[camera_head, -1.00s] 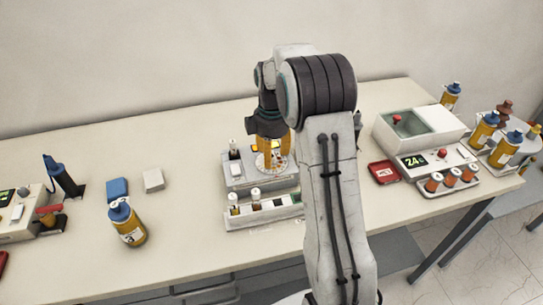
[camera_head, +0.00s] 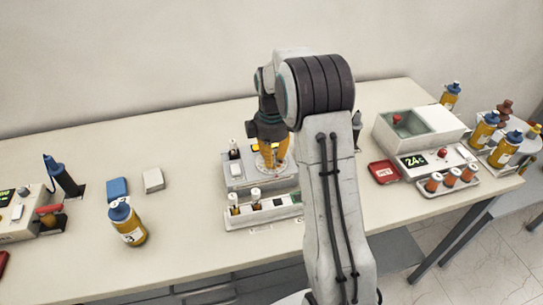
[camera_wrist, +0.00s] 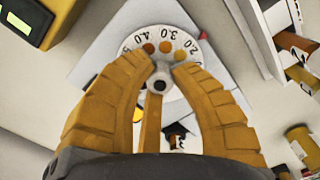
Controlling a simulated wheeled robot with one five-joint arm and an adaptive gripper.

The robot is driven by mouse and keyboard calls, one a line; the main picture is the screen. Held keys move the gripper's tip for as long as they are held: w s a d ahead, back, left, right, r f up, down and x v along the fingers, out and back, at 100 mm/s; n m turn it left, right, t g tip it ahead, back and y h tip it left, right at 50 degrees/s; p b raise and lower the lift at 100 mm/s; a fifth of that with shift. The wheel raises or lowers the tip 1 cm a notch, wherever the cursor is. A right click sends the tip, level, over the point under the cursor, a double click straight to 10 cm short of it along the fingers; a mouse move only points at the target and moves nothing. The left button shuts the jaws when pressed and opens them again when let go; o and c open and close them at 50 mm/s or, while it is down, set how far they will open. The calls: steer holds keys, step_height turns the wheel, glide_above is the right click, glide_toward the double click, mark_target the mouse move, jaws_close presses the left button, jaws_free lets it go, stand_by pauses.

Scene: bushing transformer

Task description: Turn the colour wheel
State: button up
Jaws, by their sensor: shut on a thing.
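The colour wheel (camera_wrist: 151,38) is a white disc with brown and orange dots and printed numbers, among them 2.0, 3.0 and 4.0. It sits on a grey device in the middle of the table, where it also shows in the head view (camera_head: 264,162). My gripper (camera_wrist: 161,75) is shut on the wheel's small central knob (camera_wrist: 160,84), with a yellow fingertip at either side. In the head view my gripper (camera_head: 272,160) points down at the wheel and covers part of it. Part of the dial is hidden behind the fingers.
A white rack (camera_head: 266,211) with small vials stands in front of the device. A blue-capped bottle (camera_head: 127,222), a blue block (camera_head: 117,188) and a white block (camera_head: 153,180) are to the left. A red tray (camera_head: 384,172) and a device with a green display (camera_head: 415,160) are to the right.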

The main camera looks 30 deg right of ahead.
jaws_close()
steer(key=shift+m, duration=0.3)
steer(key=m, duration=0.3)
steer(key=shift+s+f+m, duration=0.1)
steer(key=shift+m, duration=1.6)
steer(key=o, duration=0.8)
jaws_free()
